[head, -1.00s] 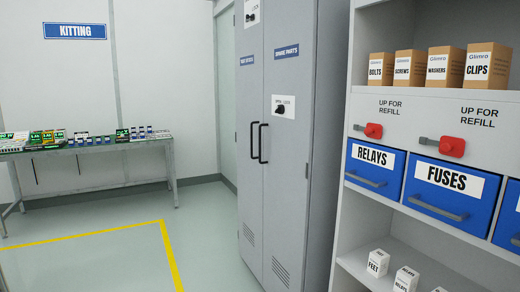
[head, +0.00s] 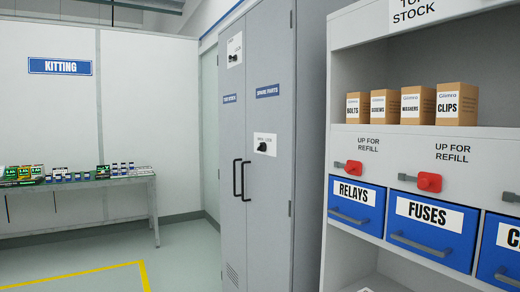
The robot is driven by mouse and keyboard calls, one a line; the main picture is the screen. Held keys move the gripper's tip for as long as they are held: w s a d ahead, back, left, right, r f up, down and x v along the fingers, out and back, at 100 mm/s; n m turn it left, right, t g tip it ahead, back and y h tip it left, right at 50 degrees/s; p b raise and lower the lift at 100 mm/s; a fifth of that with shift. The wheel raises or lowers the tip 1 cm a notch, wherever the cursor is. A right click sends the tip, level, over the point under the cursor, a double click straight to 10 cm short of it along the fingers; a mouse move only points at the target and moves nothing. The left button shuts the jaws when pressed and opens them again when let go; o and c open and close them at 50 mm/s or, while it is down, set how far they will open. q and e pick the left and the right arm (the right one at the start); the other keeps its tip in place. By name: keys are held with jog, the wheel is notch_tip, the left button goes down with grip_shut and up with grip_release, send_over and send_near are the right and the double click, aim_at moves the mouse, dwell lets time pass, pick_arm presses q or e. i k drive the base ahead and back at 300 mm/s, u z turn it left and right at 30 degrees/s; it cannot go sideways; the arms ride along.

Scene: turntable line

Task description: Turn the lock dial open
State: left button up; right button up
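A grey two-door cabinet (head: 268,190) stands in the middle of the head view with both doors shut. A black lock dial (head: 263,146) sits on a white plate on its right door, above and right of the handles. A second dark dial (head: 234,57) sits on a white plate high on the left door. The lettering on both plates is too small to read surely. Two black bar handles (head: 241,180) stand side by side at the door seam. Neither of my grippers is in view.
A shelf unit (head: 335,150) stands close on the right, with cartons (head: 457,103), red levers (head: 429,182) and blue drawers marked RELAYS (head: 354,203) and FUSES (head: 431,229). A kitting table (head: 120,180) stands at the left wall. The floor (head: 185,260) before the cabinet is clear.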

aim_at(262, 147)
jog(key=k, duration=0.6)
jog(key=u, duration=1.05)
jog(key=i, duration=1.7)
jog(key=z, duration=0.45)
